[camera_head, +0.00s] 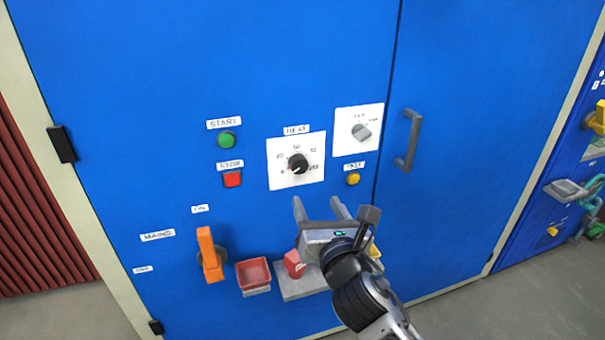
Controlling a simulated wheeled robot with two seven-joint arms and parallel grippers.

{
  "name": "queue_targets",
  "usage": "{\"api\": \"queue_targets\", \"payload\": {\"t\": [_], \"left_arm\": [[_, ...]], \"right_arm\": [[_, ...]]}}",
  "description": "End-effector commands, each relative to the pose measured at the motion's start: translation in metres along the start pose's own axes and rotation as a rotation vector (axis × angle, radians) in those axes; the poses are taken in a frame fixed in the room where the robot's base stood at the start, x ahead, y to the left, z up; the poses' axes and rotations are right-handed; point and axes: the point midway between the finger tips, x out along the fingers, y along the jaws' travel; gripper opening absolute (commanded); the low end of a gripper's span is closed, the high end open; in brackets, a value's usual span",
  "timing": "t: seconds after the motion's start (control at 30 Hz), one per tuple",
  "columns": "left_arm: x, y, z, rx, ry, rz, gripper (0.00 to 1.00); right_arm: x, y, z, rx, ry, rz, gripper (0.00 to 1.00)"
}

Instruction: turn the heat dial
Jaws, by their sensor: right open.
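The heat dial (298,164) is a round black knob on a white plate labelled HEAT, with a scale of numbers around it, on the blue cabinet front. Its red-tipped pointer mark points to the lower left. My right gripper (321,205) is below and slightly right of the dial, fingers pointing up toward the panel. Its two fingers are apart with nothing between them, and it does not touch the dial. My left gripper is not in view.
A grey selector knob (361,131) sits right of the dial, above a yellow button (353,179). A green START button (226,139), red STOP button (232,179) and orange MAINS handle (209,255) are left. A door handle (408,140) protrudes right. A red tray (253,273) is below.

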Motion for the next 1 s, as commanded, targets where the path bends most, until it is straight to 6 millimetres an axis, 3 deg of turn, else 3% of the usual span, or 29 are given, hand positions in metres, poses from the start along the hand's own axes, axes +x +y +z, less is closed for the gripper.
{"api": "queue_targets", "payload": {"t": [0.3,0.5,0.7,1.0], "left_arm": [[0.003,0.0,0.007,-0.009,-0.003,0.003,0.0],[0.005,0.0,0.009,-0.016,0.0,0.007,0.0],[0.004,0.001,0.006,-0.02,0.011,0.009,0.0],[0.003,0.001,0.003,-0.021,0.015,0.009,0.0]], "right_arm": [[0.072,0.0,-0.001,0.005,0.0,-0.001,0.57],[0.104,-0.001,-0.001,0.005,0.001,-0.001,0.57],[0.118,0.0,-0.001,0.006,0.0,0.0,0.57],[0.12,-0.001,-0.001,0.005,0.001,-0.001,0.57]]}}
